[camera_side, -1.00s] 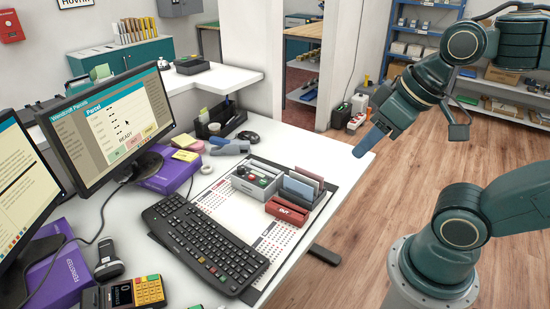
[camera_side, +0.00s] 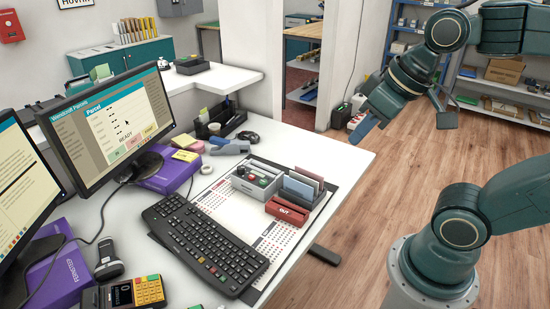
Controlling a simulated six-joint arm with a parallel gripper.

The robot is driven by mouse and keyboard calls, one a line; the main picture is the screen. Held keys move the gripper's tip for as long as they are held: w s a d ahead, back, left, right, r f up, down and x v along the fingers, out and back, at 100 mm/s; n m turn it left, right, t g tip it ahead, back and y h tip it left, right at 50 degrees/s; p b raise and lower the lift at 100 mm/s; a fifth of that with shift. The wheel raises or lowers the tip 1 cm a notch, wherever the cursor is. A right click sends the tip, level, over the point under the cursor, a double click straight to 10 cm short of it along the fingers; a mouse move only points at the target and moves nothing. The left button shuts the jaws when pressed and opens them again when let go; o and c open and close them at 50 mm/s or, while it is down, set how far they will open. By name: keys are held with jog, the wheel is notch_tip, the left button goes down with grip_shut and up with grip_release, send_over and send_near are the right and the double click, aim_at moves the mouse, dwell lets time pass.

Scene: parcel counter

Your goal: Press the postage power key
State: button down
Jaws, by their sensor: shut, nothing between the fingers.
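A small grey box with several buttons (camera_side: 256,181) stands on the white sheet on the counter. Its top carries a red knob or key and other small coloured ones; which of them is the postage power key is too small to tell. My gripper (camera_side: 357,138) is shut and empty. It hangs in the air beyond the counter's right edge, up and to the right of the button box, well apart from it.
A grey holder with upright cards (camera_side: 302,187) and a red block marked OUT (camera_side: 288,211) stand right beside the button box. A black keyboard (camera_side: 205,243) lies in front. A blue-grey handheld tool (camera_side: 229,147) lies behind. The air between box and gripper looks free.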

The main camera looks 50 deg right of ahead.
jog(key=w+d+r+g, duration=0.2)
jog(key=w, duration=1.1)
jog(key=m+g, duration=0.2)
jog(key=g, duration=0.1)
send_over(252, 176)
notch_tip(252, 176, down, 26)
jog(key=shift+a+f, duration=0.1)
jog(key=shift+f, duration=3.75)
